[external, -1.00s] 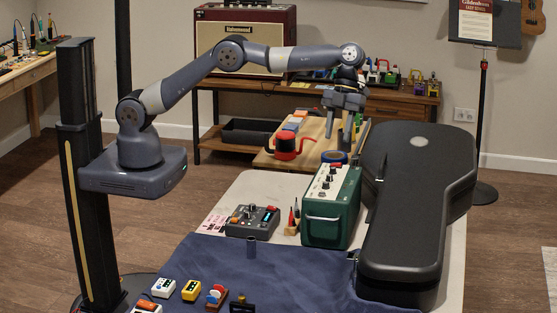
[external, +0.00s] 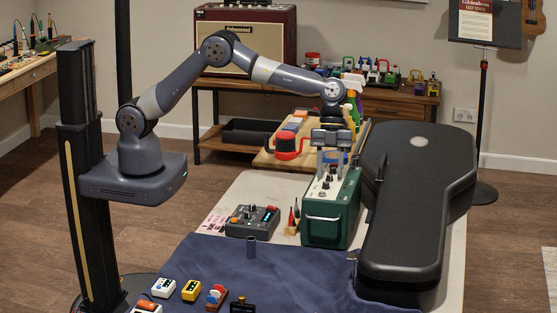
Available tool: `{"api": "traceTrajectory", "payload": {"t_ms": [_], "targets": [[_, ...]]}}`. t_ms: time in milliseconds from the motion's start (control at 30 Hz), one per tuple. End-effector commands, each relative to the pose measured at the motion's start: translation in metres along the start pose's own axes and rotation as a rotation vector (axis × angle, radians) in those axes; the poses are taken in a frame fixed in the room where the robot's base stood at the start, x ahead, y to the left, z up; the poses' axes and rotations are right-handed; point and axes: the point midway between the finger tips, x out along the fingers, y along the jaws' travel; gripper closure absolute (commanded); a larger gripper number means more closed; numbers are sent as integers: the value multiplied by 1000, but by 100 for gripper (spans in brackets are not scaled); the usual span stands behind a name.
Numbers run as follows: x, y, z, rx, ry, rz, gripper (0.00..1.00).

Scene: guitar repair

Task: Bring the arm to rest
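My arm (external: 235,52) reaches out to the right from its column, and its far end bends down. My gripper (external: 333,172) points downward at or just above the back part of the green amplifier box (external: 325,222). Its two fingers stand apart, with nothing visible held between them. The picture does not show clearly whether the fingertips touch the box's top. A blue roll (external: 335,156) shows behind the fingers and is partly hidden by them.
A long black guitar case (external: 415,215) lies close to the right of the green box. A grey control unit (external: 252,221) and a small stand of tools (external: 293,220) are to its left. A red round container (external: 287,144) sits on a wooden board behind. Small pedals (external: 191,290) lie in front.

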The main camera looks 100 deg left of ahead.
Motion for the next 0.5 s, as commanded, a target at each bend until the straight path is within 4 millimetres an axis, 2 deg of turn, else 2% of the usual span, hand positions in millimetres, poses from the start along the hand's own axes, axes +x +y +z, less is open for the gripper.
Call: {"api": "traceTrajectory", "payload": {"t_ms": [500], "targets": [[-1,4,-1,-409,-1,-170,61]]}}
